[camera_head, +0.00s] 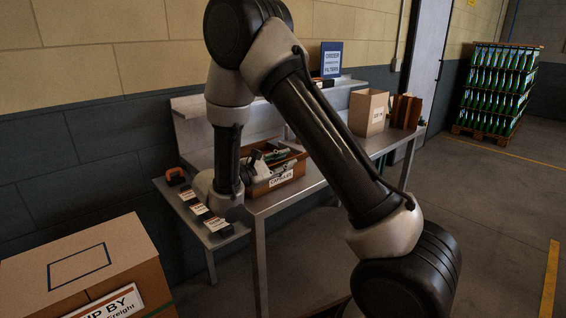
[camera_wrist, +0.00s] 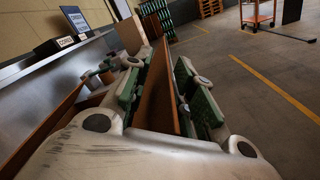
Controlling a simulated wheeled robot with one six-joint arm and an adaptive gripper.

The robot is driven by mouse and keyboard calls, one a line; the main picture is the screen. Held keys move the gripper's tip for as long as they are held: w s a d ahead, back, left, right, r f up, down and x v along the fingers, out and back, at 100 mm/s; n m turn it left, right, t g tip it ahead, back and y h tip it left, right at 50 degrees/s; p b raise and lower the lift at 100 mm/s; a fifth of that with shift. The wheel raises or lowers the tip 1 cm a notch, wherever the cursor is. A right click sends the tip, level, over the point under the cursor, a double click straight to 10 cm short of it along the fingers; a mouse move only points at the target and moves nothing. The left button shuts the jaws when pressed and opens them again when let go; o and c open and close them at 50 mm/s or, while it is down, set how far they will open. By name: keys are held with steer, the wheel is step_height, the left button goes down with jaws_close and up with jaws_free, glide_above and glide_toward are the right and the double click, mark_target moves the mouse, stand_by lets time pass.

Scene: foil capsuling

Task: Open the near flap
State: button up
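A brown crate (camera_head: 284,178) with a white CAPSULES label stands at the left end of the worktable. My gripper (camera_head: 262,163) is at this crate, low over its left part. In the wrist view, the two green-padded fingers of my gripper (camera_wrist: 164,80) are apart, with a thin upright brown panel (camera_wrist: 157,88) between them. The panel runs close along the right finger. I cannot tell whether the panel is a flap or a crate wall, nor whether a finger touches it. A large cardboard carton (camera_head: 75,262) stands at the lower left, its top lying flat.
An open tan box (camera_head: 367,113) and a brown box (camera_head: 405,112) stand farther right on the worktable (camera_head: 320,178). A low side shelf (camera_head: 222,240) holds small labelled items. A pallet of green bottles (camera_head: 497,88) stands at the back right.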

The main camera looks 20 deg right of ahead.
steer(key=v, duration=1.2)
